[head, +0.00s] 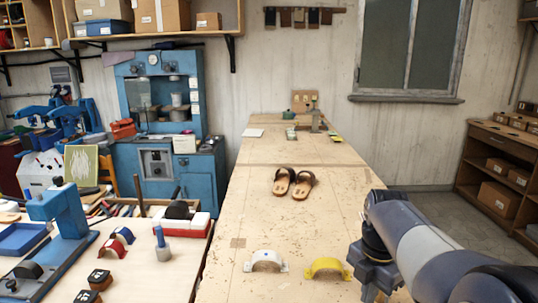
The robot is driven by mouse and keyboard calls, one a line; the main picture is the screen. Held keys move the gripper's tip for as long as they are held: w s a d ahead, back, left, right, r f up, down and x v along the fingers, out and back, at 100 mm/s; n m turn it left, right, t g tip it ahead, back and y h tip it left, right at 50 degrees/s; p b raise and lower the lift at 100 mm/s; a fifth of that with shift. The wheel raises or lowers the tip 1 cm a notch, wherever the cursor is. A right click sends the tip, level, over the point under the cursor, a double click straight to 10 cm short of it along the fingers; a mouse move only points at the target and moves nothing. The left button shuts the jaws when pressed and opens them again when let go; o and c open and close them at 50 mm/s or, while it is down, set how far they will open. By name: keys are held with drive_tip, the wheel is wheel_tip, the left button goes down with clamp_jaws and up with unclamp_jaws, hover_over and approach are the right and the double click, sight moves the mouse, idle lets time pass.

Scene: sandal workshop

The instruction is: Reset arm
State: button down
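My arm (425,245) reaches in from the lower right corner, over the right edge of the long wooden workbench (255,210). Its grey links bend at a dark joint, and dark parts hang down toward the bottom edge of the head view. No gripper fingers show, so whether my gripper holds anything is hidden.
A white arched piece (266,258) and a yellow arched piece (327,266) lie on the near bench, the yellow one close to my arm. A pair of brown sandals (294,184) lies farther back. Tools crowd the left table. Shelves (500,170) stand at right.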

drive_tip(key=shift+a+f+b, duration=0.3)
drive_tip(key=shift+a+b, duration=0.1)
drive_tip(key=shift+a, duration=0.55)
drive_tip(key=shift+a+f+b, duration=0.3)
drive_tip(key=shift+a+b, duration=0.05)
drive_tip(key=shift+a, duration=0.55)
drive_tip(key=shift+a+f+b, duration=0.3)
drive_tip(key=shift+a+b, duration=0.1)
drive_tip(key=shift+a, duration=0.55)
